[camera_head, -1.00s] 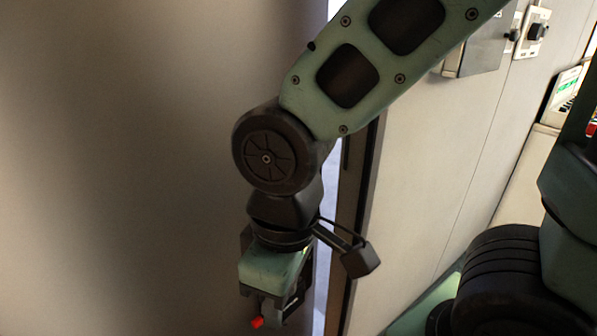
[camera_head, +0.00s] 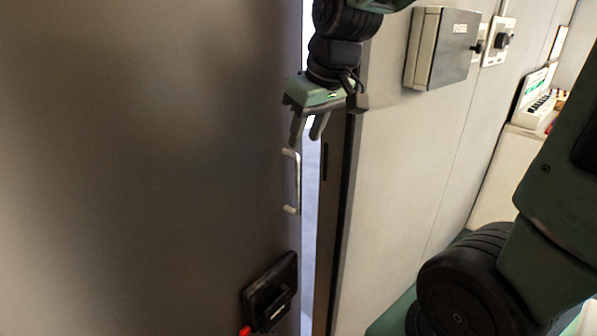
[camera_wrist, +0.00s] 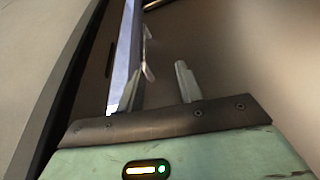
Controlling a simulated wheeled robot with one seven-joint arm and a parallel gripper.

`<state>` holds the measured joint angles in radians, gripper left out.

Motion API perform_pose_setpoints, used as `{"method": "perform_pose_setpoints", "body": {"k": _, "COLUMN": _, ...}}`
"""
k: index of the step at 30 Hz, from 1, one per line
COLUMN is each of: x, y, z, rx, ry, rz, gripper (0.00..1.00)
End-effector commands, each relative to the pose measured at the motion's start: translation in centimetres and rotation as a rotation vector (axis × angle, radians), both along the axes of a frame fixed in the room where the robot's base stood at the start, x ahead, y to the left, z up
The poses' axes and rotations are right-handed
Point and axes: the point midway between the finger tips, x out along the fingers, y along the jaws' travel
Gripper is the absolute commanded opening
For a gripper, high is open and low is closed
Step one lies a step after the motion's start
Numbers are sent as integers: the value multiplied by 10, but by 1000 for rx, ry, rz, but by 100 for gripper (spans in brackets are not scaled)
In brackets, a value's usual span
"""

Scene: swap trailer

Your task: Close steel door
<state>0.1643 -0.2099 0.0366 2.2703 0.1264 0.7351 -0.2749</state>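The steel door (camera_head: 150,170) is a large dark grey-brown panel filling the left of the head view. It stands slightly ajar, with a bright gap between its edge and the dark door frame (camera_head: 340,210). A pale upright bar handle (camera_head: 291,182) is near its edge, and a black latch box (camera_head: 271,290) with a red part sits lower down. My gripper (camera_head: 307,138) points down just above the handle, fingers apart and empty. In the wrist view the handle (camera_wrist: 148,58) shows beyond and between the fingers; I cannot tell whether they touch the door.
A grey wall box (camera_head: 440,48) and a switch (camera_head: 497,41) are on the pale wall (camera_head: 410,170) right of the frame. A white counter with a device (camera_head: 535,105) is farther right.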

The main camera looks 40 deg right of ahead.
Motion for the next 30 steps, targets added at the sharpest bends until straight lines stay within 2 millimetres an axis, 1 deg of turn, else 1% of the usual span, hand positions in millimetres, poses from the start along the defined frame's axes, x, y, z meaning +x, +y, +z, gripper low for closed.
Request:
{"method": "perform_pose_setpoints", "body": {"k": 1, "x": 2, "y": -15, "z": 10, "rx": -3, "ry": -16, "rz": -32, "gripper": 36}}
{"method": "perform_pose_setpoints", "body": {"k": 3, "x": 3, "y": -28, "z": 16, "rx": -7, "ry": -28, "rz": -56, "gripper": 36}}
{"method": "perform_pose_setpoints", "body": {"k": 5, "x": 3, "y": -34, "z": 18, "rx": -9, "ry": -34, "rz": -67, "gripper": 36}}
{"method": "perform_pose_setpoints", "body": {"k": 8, "x": 6, "y": -37, "z": 13, "rx": -9, "ry": -34, "rz": -71, "gripper": 36}}
{"method": "perform_pose_setpoints", "body": {"k": 11, "x": 10, "y": -36, "z": 0, "rx": -8, "ry": -31, "rz": -69, "gripper": 36}}
{"method": "perform_pose_setpoints", "body": {"k": 14, "x": 17, "y": -36, "z": -18, "rx": -8, "ry": -29, "rz": -69, "gripper": 36}}
{"method": "perform_pose_setpoints", "body": {"k": 24, "x": 44, "y": -35, "z": -84, "rx": -8, "ry": -28, "rz": -67, "gripper": 36}}
{"method": "perform_pose_setpoints", "body": {"k": 30, "x": 58, "y": -35, "z": -118, "rx": -8, "ry": -31, "rz": -67, "gripper": 36}}
